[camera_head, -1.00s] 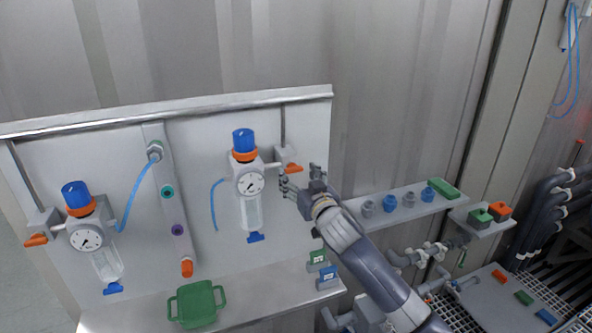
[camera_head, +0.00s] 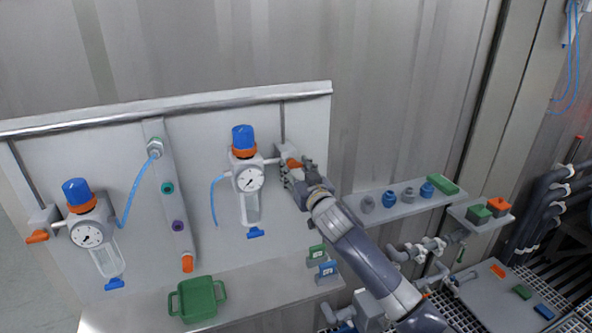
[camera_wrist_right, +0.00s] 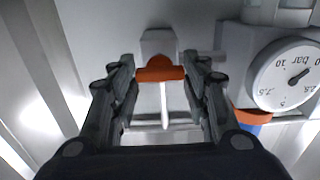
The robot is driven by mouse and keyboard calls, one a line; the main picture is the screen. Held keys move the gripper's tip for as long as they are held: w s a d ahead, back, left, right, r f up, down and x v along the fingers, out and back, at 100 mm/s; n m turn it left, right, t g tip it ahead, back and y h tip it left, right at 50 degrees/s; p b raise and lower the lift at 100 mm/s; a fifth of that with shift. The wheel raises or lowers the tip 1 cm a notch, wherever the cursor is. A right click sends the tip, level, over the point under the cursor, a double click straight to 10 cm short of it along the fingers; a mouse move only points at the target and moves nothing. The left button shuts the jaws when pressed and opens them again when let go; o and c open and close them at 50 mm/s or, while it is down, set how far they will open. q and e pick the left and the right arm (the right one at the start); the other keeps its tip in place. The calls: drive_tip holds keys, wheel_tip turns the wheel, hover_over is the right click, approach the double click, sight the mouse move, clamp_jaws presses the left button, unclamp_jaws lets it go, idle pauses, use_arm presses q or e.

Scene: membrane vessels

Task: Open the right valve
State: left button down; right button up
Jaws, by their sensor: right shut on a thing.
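The right valve has a grey body (camera_head: 286,153) on the panel, right of the right-hand regulator (camera_head: 249,180). Its orange handle (camera_head: 293,163) is partly covered by my right gripper (camera_head: 297,173). In the right wrist view the orange handle (camera_wrist_right: 160,74) lies crosswise between the two dark fingers, which close on its ends. The left valve's orange handle (camera_head: 37,237) is at the far left, by the left regulator (camera_head: 89,234). My left gripper is not in view.
A green tray (camera_head: 198,299) stands on the ledge below the panel. A shelf (camera_head: 400,207) with several small fittings is to the right. A blue hose (camera_head: 215,203) hangs left of the right regulator.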

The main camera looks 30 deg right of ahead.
drive_tip(key=n+p, duration=0.1)
drive_tip(key=n, duration=0.2)
drive_tip(key=shift+r+n, duration=0.1)
drive_tip(key=shift+n, duration=0.3)
drive_tip(key=n+p, duration=0.1)
drive_tip(key=n, duration=0.2)
drive_tip(key=shift+n, duration=0.3)
drive_tip(key=n+p, duration=0.1)
drive_tip(key=n, duration=0.3)
drive_tip(key=shift+n, duration=0.3)
drive_tip(key=shift+n+p, duration=0.45)
drive_tip(key=shift+n, duration=1.45)
drive_tip(key=o, duration=1.1)
drive_tip(key=shift+c, duration=0.2)
